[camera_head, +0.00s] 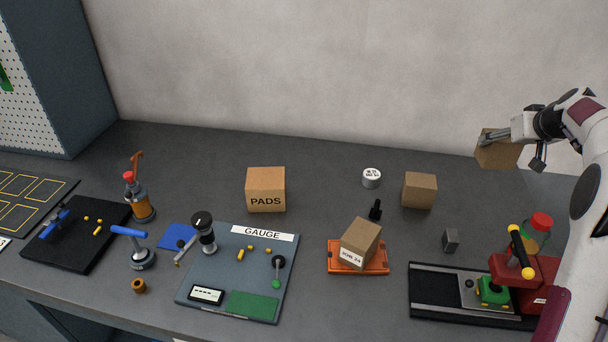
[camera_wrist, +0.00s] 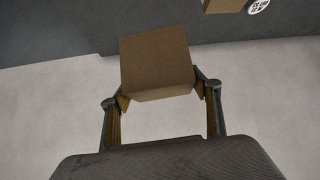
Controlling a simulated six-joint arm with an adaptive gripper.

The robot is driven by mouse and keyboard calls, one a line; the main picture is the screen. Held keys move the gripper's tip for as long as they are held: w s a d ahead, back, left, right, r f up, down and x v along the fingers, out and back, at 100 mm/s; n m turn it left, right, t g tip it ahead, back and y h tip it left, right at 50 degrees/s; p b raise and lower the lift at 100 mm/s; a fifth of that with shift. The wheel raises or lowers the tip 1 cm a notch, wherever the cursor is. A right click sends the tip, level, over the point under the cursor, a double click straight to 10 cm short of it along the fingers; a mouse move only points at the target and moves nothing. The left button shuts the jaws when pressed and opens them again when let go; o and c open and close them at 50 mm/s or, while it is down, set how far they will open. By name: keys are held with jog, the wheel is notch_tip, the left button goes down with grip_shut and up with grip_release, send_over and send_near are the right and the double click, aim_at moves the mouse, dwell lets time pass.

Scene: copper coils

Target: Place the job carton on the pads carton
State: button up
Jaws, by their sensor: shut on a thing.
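My gripper (camera_head: 489,138) is raised at the upper right, shut on a plain brown carton (camera_head: 499,153), well above the table. In the wrist view the held carton (camera_wrist: 157,60) sits between the two fingers (camera_wrist: 162,98); no label shows on its visible faces. A brown carton with a white label that seems to read JOB 24 (camera_head: 361,241) rests on an orange tray (camera_head: 343,270), turned at an angle. The pads carton (camera_head: 266,190), marked PADS, stands upright at the back middle of the table, with nothing on its top.
Another plain carton (camera_head: 419,190) and a white round tin (camera_head: 371,178) stand at the back right. A gauge board (camera_head: 240,275) lies in front of the pads carton. A red and black press fixture (camera_head: 500,290) stands front right. The table between tin and pads carton is clear.

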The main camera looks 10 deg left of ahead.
jog(key=w+a+n+y, duration=0.2)
jog(key=a, duration=1.2)
jog(key=r+n+g+y, duration=0.1)
jog(key=n+g+y, duration=0.15)
jog(key=n, duration=0.25)
send_over(274, 187)
jog(key=shift+r+y, duration=0.1)
jog(key=shift+y, duration=0.15)
notch_tip(274, 187, down, 6)
jog(key=shift+f, duration=0.2)
jog(key=shift+f, duration=1.8)
